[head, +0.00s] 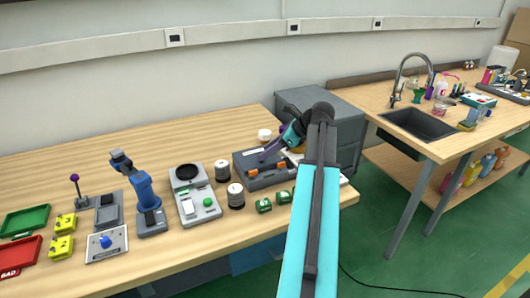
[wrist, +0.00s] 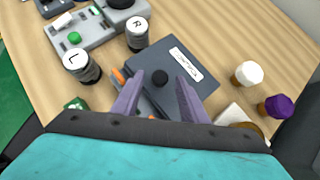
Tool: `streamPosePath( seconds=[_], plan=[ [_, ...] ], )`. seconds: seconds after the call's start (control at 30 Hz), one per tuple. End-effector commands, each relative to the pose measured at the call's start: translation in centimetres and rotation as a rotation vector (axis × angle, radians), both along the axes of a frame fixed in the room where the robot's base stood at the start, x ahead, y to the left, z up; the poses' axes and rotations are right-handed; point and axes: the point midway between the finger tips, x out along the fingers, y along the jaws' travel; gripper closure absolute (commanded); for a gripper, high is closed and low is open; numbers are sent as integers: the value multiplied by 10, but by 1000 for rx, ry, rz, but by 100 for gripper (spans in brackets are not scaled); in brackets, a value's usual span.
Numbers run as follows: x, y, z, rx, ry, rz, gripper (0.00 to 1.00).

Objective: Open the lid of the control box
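The control box (head: 244,161) is a dark grey box near the right end of the wooden table, with orange parts on its front. In the wrist view its flat grey lid (wrist: 205,88) carries a white label and looks shut. I cannot tell if the fingertips touch the lid.
Jars marked L (wrist: 82,66) and R (wrist: 137,34) stand left of the box. A white-capped bottle (wrist: 248,73) and a purple-capped bottle (wrist: 278,106) stand to its right. Small green blocks (head: 264,205) lie in front. A scale-like device (head: 197,207) stands further left.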

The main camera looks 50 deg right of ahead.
Motion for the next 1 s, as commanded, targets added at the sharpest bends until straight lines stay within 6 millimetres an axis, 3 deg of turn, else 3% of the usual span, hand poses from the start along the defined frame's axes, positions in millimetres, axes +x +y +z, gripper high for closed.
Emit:
streamPosePath(
  seconds=[0.2,0.53,0.77,1.0],
  plan=[
    [11,5,-11,0,0,1,60],
    [12,5,-13,0,0,1,60],
    [12,5,-12,0,0,1,97],
    [12,5,-12,0,1,2,100]
  ],
)
